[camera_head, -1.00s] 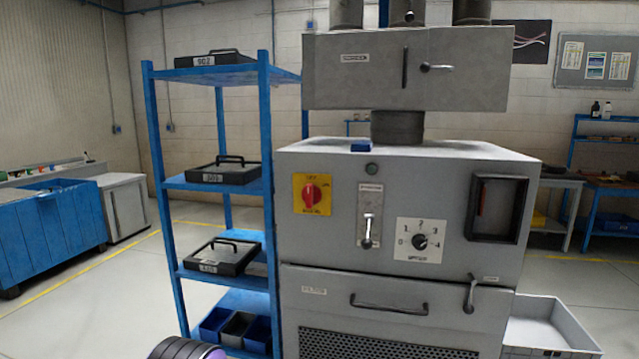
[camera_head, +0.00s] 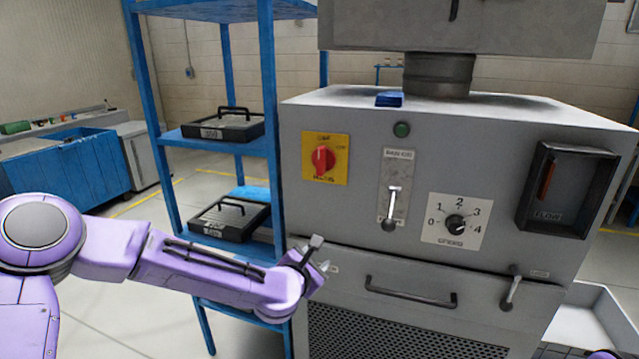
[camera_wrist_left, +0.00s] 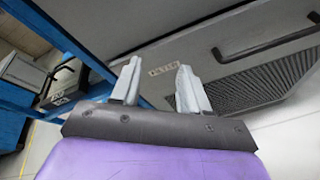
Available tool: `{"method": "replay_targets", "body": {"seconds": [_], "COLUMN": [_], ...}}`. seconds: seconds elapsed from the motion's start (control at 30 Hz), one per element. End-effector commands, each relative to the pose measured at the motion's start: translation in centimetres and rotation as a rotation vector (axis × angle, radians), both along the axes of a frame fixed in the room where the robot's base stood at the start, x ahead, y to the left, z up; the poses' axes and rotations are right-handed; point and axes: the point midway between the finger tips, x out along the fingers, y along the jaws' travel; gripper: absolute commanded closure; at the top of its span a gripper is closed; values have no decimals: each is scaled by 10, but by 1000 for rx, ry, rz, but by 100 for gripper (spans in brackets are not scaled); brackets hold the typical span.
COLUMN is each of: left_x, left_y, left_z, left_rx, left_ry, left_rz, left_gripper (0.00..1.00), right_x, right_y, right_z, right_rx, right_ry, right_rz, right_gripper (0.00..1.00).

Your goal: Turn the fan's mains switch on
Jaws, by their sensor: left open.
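The mains switch (camera_head: 323,160) is a red rotary knob on a yellow plate, at the upper left of the grey fan cabinet's front (camera_head: 340,215). Its knob stands close to upright; the small lettering is too blurred to read surely. My left gripper (camera_head: 320,254) is below the switch, near the cabinet's left edge, apart from the knob. In the left wrist view my left gripper (camera_wrist_left: 158,85) is open with nothing between its fingers, facing the filter drawer. My right gripper is not in view.
A lever (camera_head: 391,210), a numbered dial (camera_head: 456,222) and a green lamp (camera_head: 402,130) share the panel. The drawer handle (camera_head: 410,291) sticks out below. A blue shelf rack (camera_head: 272,120) stands close to the left. A grey tray (camera_head: 590,325) is at lower right.

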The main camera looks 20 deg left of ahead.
Motion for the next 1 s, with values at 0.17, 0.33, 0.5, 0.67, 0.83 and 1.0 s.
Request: {"method": "replay_targets", "body": {"seconds": [0.17, 0.33, 0.5, 0.67, 0.83, 1.0], "left_x": [33, 40, 72, 108, 133, 140], "left_y": [27, 36, 34, 33, 32, 32], "left_z": [160, 205, 208, 207, 205, 203], "left_rx": [-461, -599, -597, -595, -597, -598], "left_ry": [-245, -307, -305, -305, -305, -305], "left_rz": [106, 119, 119, 119, 119, 118], "left_gripper": [55, 55, 55, 55, 55, 55], "right_x": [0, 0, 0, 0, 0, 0], "right_y": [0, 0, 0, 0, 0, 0], "right_z": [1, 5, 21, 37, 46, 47], "right_rx": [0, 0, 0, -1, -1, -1], "right_ry": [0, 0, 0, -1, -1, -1], "right_rz": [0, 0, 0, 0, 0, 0], "right_gripper": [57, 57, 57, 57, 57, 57]}}
